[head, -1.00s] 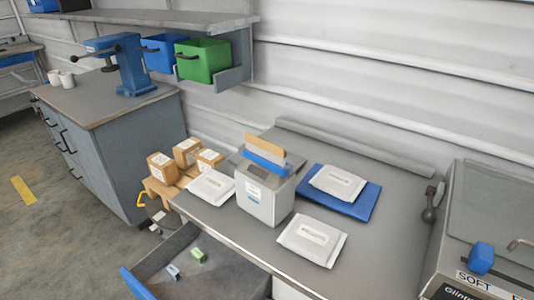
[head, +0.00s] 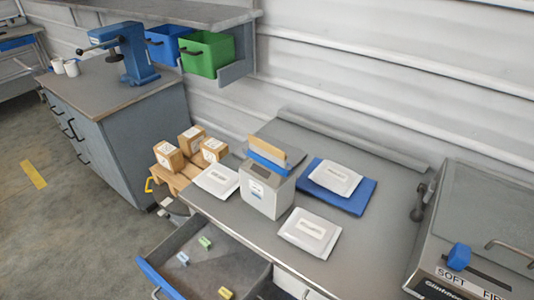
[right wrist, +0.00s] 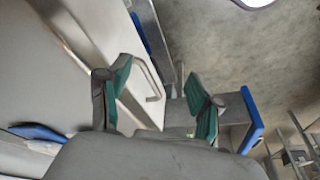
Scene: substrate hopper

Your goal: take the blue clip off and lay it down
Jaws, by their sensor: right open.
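A blue clip-like bar (head: 267,163) lies across the top of the grey hopper box (head: 265,197), against an upright tan sheet (head: 268,148). I cannot tell exactly how it grips there. My right gripper (right wrist: 158,72) shows only in the right wrist view; its two green-padded fingers are apart with nothing between them. The hopper and bar are not recognisable in that view. My left gripper is in neither current view.
White packets lie left and right of the hopper, one on a blue mat (head: 360,203). An open drawer (head: 255,280) holds small coloured pieces. Small cartons (head: 168,156) stand left. A machine (head: 480,230) stands right. Bare table (head: 375,240) shows right of the front packet.

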